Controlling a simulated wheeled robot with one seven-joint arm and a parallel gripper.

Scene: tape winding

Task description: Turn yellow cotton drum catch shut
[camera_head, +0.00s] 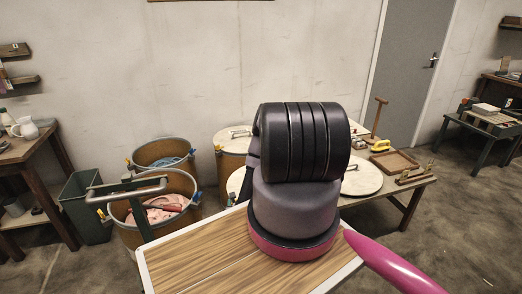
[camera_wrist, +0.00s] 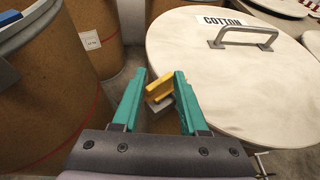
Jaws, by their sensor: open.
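In the wrist view, the cotton drum's pale round lid (camera_wrist: 240,95) carries a COTTON label (camera_wrist: 222,20) and a grey bar handle (camera_wrist: 243,36). The yellow catch (camera_wrist: 159,92) sits at the lid's left edge, above a small grey piece. My gripper (camera_wrist: 161,75) has its two teal fingers apart, one on each side of the catch in this view. I cannot tell whether either finger touches it. In the head view, my arm hides the gripper, and a lidded drum (camera_head: 226,168) with a yellow catch shows left of the arm.
In the wrist view, other brown drums (camera_wrist: 92,35) stand close on the left. A table (camera_head: 418,183) behind my arm carries a round lid (camera_head: 362,180) and a wooden tray (camera_head: 394,163). Floor is clear at right.

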